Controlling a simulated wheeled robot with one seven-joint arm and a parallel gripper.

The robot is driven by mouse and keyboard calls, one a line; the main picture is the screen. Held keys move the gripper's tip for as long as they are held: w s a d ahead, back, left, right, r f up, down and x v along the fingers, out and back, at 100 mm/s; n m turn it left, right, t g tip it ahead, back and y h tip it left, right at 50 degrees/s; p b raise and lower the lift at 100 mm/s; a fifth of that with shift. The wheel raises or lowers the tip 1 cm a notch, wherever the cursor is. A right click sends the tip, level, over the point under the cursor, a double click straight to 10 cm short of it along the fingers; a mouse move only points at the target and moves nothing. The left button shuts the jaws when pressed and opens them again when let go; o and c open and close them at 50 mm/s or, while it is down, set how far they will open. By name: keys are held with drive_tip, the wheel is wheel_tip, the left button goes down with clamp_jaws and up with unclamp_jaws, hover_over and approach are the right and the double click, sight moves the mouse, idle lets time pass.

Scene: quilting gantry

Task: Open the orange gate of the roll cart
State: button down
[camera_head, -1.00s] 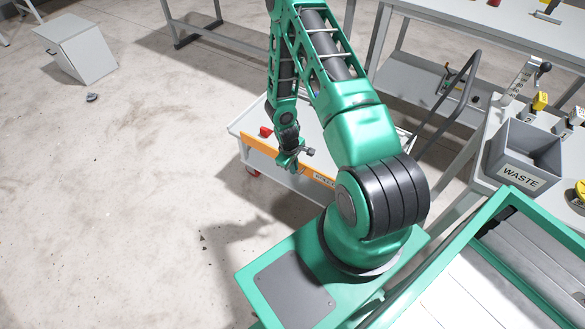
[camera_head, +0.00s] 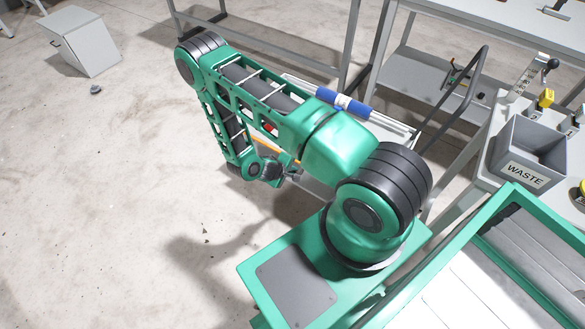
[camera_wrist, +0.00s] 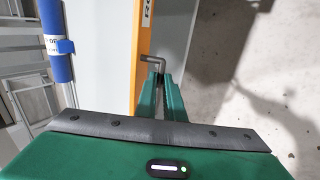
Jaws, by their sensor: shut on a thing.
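The orange gate (camera_wrist: 143,85) runs up the middle of the wrist view. In the head view my arm hides most of it, leaving a short orange strip (camera_head: 264,148) at the cart's near side. A grey bent handle (camera_wrist: 152,59) sticks out to the right of the gate. My gripper (camera_wrist: 160,76) is shut on this handle, its two green fingers beside the gate. In the head view my gripper (camera_head: 291,173) is low at the near side of the roll cart (camera_head: 398,122). How far the gate stands from the cart cannot be told.
A blue roll (camera_head: 344,104) lies on the cart; it also shows in the wrist view (camera_wrist: 56,42). A waste bin (camera_head: 526,152) sits on a bench at the right. A pale box (camera_head: 84,42) stands far left. The floor at left is mostly clear.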

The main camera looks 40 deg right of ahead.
wheel_tip(320, 180, down, 6)
drive_tip(key=a+t+h, duration=0.1)
drive_tip(key=t+h, duration=0.1)
drive_tip(key=h, duration=0.5)
drive_tip(key=shift+s+a+f+t+h, duration=0.25)
drive_tip(key=shift+s+t+h, duration=0.05)
drive_tip(key=shift+t, duration=0.1)
drive_tip(key=shift+f, duration=0.1)
drive_tip(key=c, duration=1.9)
unclamp_jaws()
drive_tip(key=shift+o, duration=0.2)
drive_tip(key=v, duration=1)
drive_tip(key=shift+a, duration=0.4)
